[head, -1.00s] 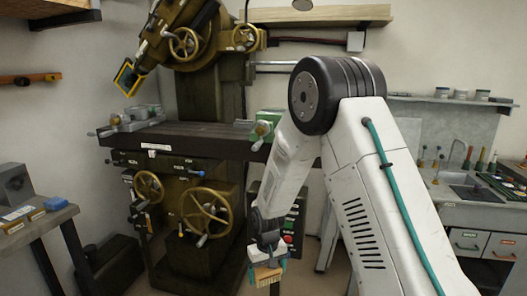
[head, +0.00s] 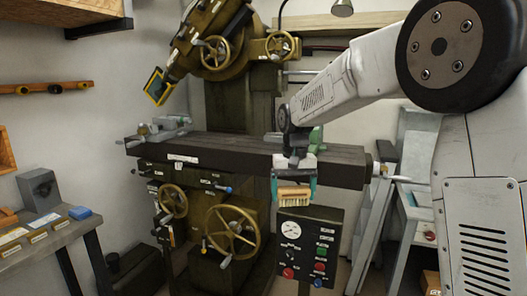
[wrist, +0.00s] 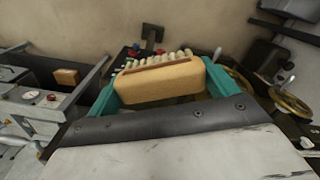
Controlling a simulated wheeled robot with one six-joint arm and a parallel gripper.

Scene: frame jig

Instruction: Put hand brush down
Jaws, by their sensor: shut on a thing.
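The hand brush (head: 294,195) has a tan wooden body with pale bristles. It hangs below my gripper (head: 294,178), in front of the milling machine's table edge and just above the control box. In the wrist view the brush (wrist: 160,80) is clamped between the two teal fingers of my gripper (wrist: 163,85), with its row of bristles along the far side. My gripper is shut on the brush's wooden body. The brush is in the air and appears apart from any surface.
The milling machine's long dark table (head: 230,148) carries a vise (head: 165,130) at its left. A control box with buttons (head: 309,245) stands below the brush. A side bench (head: 50,240) at left holds a grey block and a blue box. The middle of the machine table is clear.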

